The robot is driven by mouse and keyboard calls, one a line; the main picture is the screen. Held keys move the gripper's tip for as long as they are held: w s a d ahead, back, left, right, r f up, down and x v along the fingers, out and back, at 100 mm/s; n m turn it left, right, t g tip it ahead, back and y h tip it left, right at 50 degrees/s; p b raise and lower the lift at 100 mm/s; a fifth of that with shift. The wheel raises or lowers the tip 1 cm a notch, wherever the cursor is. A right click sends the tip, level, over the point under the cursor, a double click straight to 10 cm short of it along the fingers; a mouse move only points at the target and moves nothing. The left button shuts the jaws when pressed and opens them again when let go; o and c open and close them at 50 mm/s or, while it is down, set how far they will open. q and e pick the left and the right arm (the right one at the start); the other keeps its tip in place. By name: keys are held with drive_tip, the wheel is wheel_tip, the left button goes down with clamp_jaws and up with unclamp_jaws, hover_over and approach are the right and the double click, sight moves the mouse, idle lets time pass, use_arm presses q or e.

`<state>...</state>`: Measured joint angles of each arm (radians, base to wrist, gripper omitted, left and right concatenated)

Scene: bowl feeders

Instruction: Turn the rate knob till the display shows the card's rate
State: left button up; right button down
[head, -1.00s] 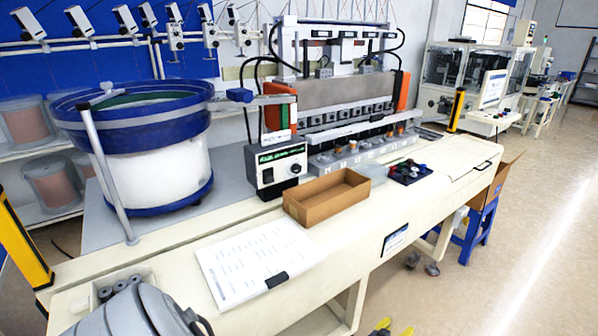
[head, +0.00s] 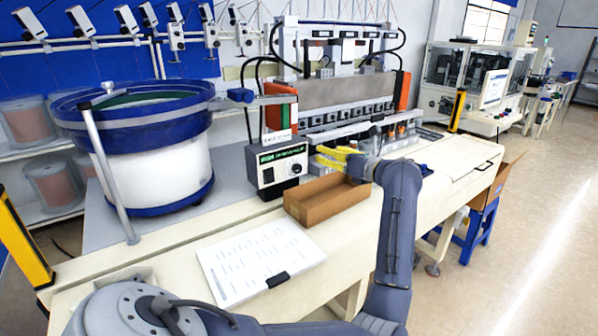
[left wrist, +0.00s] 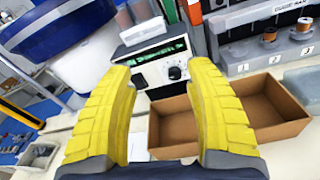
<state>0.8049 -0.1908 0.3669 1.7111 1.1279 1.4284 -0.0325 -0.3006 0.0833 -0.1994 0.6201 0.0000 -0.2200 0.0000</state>
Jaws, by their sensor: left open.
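The controller box (head: 264,172) stands beside the bowl feeder, with a green lit display (head: 282,156) too small to read. Its dark rate knob (head: 296,169) is at the lower right of the face. A white card (head: 277,138) stands above the box; its writing is not clear. My left gripper (head: 319,156) is right of the box, yellow fingers open and empty, pointing towards it. In the left wrist view the knob (left wrist: 174,73) and display (left wrist: 152,53) appear between and beyond the spread fingers, apart from them. My right gripper is out of view.
A brown open box (head: 318,208) lies below my left gripper, in front of the controller. The white bowl feeder (head: 160,178) with blue rim stands at left. A printed sheet (head: 225,276) lies on the bench front. The press machine (head: 345,95) is behind.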

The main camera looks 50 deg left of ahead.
use_arm(q)
wheel_tip(320, 180, down, 4)
drive_tip(key=s+n+h, duration=0.1)
drive_tip(key=n+h, duration=0.1)
drive_tip(key=h, duration=0.1)
approach(299, 170)
drive_tip(key=shift+t+h, duration=0.3)
drive_tip(key=shift+h, duration=0.1)
drive_tip(key=x, duration=1)
drive_tip(key=shift+s+a+r, duration=0.1)
drive_tip(key=shift+s+r, duration=0.1)
drive_tip(key=shift+r, duration=0.05)
drive_tip(key=shift+c, duration=0.3)
clamp_jaws()
